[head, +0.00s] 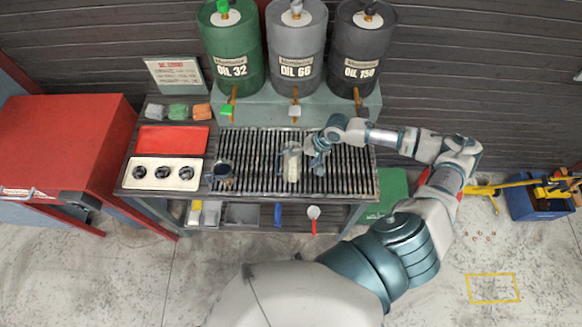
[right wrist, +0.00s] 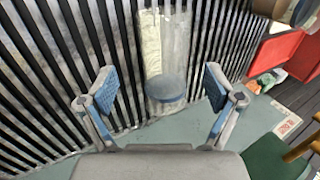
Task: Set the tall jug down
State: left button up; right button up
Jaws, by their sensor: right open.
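The tall jug (head: 291,164) is pale and translucent and is over the slatted grate (head: 352,180) of the bench. In the right wrist view, the jug (right wrist: 166,50) shows a cream strip and a round blue-grey end, with slats around it. It appears to rest on the slats, though its contact is not clear. My right gripper (head: 317,159) is just right of the jug in the head view. In the right wrist view its fingers (right wrist: 160,78) are spread, with the jug beyond and between them, apparently free of both pads. My left gripper is not in view.
A shorter dark jug (head: 224,174) is at the grate's left end. A white tray (head: 158,183) with dark round parts and a red tray (head: 173,139) lie farther left. Three oil drums (head: 296,50) with taps stand behind. The grate's right part is partly clear.

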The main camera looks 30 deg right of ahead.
aim_at(296, 163)
jog(key=x, duration=0.4)
jog(key=shift+w+a+f, duration=0.2)
jog(key=shift+w+a, duration=0.15)
jog(key=shift+a, duration=0.05)
jog(key=shift+f, duration=0.1)
jog(key=shift+f+p, duration=0.2)
jog(key=shift+p, duration=0.2)
jog(key=c, duration=1.5)
